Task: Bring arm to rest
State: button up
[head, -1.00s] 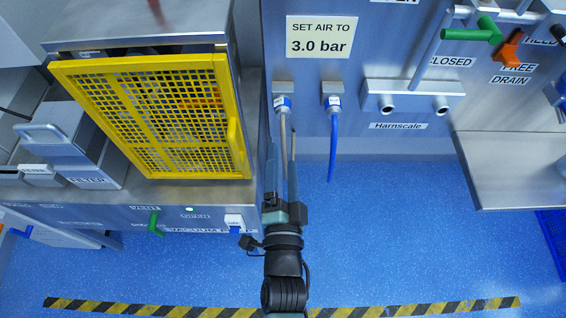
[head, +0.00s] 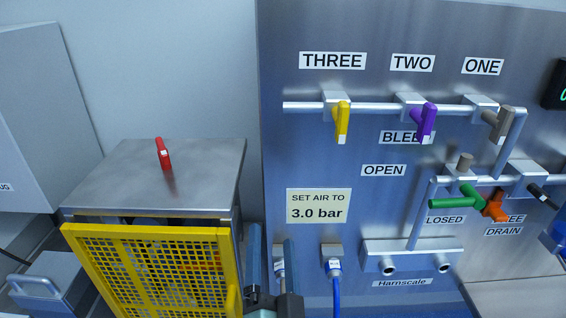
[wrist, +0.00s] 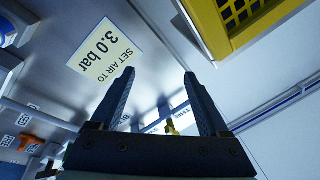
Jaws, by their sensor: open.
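My gripper (head: 272,268) shows at the bottom of the head view, pointing up, between the yellow mesh guard (head: 150,270) and the air sign (head: 319,206). In the wrist view its two fingers (wrist: 158,100) stand wide apart with nothing between them. The gripper is open and empty. Beyond the fingers, the wrist view shows the steel panel (wrist: 70,20) with the "SET AIR TO 3.0 bar" sign (wrist: 106,50). Most of my arm is below the head view's lower edge.
The panel carries yellow (head: 342,122), purple (head: 426,122), green (head: 458,199) and orange (head: 494,206) handles on pipes. A red handle (head: 162,153) stands on the steel box (head: 130,180) at left. A blue hose (head: 336,292) hangs right of my gripper.

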notch_tip(320, 180, up, 22)
jog(key=n+t+p, duration=0.1)
jog(key=n+t, duration=0.2)
jog(key=n, duration=0.1)
jog(key=s+r+n+t, duration=0.2)
jog(key=s+r, duration=0.3)
jog(key=r, duration=0.5)
jog(key=s+d+r+n+t+h+p, duration=0.1)
jog(key=s+r+n, duration=0.1)
jog(key=s+r, duration=0.4)
notch_tip(320, 180, up, 4)
jog(key=shift+d+r+t, duration=0.1)
jog(key=shift+d+t, duration=0.2)
jog(key=shift+t, duration=0.1)
